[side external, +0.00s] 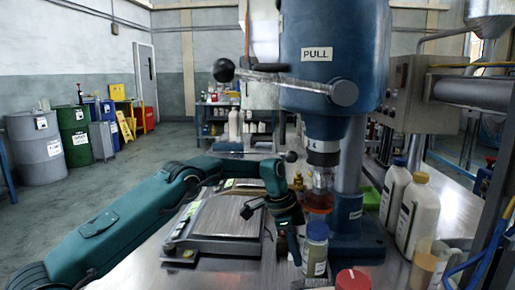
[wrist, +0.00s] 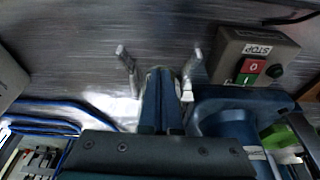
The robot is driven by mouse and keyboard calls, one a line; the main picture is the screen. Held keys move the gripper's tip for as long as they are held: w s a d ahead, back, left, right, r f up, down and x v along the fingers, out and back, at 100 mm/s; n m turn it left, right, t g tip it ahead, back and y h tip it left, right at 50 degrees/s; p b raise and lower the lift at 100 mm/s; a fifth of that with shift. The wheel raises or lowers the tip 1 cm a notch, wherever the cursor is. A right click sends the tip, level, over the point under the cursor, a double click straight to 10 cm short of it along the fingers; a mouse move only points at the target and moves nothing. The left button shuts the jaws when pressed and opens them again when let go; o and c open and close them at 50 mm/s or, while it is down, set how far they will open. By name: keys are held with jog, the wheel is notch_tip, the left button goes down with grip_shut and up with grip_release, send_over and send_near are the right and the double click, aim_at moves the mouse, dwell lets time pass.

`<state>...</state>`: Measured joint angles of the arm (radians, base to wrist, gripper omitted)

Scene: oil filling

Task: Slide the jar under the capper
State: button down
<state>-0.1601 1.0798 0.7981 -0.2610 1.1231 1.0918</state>
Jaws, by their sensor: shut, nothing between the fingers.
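The capper is a tall blue press marked PULL (side external: 335,60), with its metal capping head (side external: 322,178) pointing down over a reddish ring-shaped part (side external: 318,201). A jar with a blue lid (side external: 316,240) stands upright in front of the press, nearer the camera than the head. My gripper (side external: 293,250) points down just left of this jar. I cannot tell whether they touch. In the wrist view my gripper's two dark fingers (wrist: 162,85) lie side by side, shut and empty. No jar can be made out in that view.
White bottles (side external: 418,215) stand right of the press, by an amber cup (side external: 425,268). A red-lidded container (side external: 353,280) is at the front edge. A flat scale (side external: 225,215) lies left of my gripper. The wrist view shows two metal prongs (wrist: 127,70) and a STOP button box (wrist: 255,60).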

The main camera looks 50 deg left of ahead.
jog(key=shift+w+d, duration=0.1)
jog(key=shift+d, duration=0.15)
